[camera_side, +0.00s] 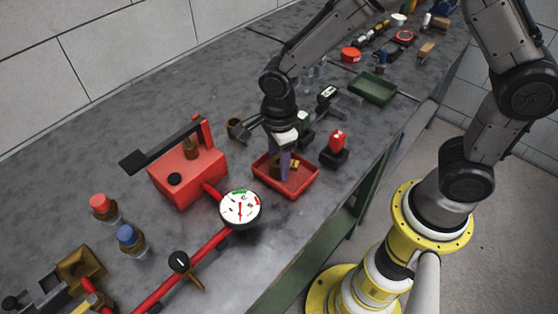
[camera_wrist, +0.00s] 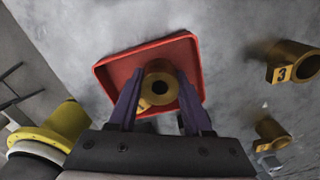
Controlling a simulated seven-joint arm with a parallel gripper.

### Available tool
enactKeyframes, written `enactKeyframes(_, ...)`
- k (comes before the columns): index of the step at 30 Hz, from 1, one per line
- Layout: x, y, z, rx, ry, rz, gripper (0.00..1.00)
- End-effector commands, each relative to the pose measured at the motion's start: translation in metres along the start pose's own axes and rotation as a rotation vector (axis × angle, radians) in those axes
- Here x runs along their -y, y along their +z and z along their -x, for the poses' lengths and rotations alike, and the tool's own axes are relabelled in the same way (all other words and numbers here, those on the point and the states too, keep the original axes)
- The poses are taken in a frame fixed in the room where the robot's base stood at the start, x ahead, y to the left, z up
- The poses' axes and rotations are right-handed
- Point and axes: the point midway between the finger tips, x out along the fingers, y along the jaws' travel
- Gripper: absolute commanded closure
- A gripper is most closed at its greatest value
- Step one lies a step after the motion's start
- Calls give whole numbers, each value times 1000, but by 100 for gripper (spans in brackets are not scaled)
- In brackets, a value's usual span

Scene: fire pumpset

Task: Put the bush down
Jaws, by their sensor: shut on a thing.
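The bush, a short brass-coloured ring with a dark bore, is between the purple fingers of my gripper (camera_side: 284,164). It shows best in the wrist view (camera_wrist: 160,82), end-on, with a marked label low on its side. In the side view the fingers partly hide it. My gripper, also in the wrist view (camera_wrist: 157,92), is shut on the bush. The fingers point down into or just over a shallow red tray (camera_side: 302,191), which also shows in the wrist view (camera_wrist: 114,71). I cannot tell whether the bush touches the tray floor.
Another bush marked 3 (camera_wrist: 290,64) and a further brass part (camera_wrist: 270,132) lie right of the tray in the wrist view. A red pump box (camera_side: 187,178) and a gauge (camera_side: 240,208) stand left of the tray. A red-topped block (camera_side: 336,148) and a green tray (camera_side: 372,88) stand right.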

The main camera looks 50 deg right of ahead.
Motion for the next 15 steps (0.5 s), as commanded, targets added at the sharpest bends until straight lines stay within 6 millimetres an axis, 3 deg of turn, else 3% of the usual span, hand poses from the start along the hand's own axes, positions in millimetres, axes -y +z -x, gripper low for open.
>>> enactKeyframes(3, 0, 0, -3, 0, 0, 0, 100)
enactKeyframes(4, 0, 0, -3, 0, 0, 0, 45)
enactKeyframes(8, 0, 0, -3, -1, 1, 0, 22)
enactKeyframes(15, 0, 0, -3, -1, 1, 0, 21)
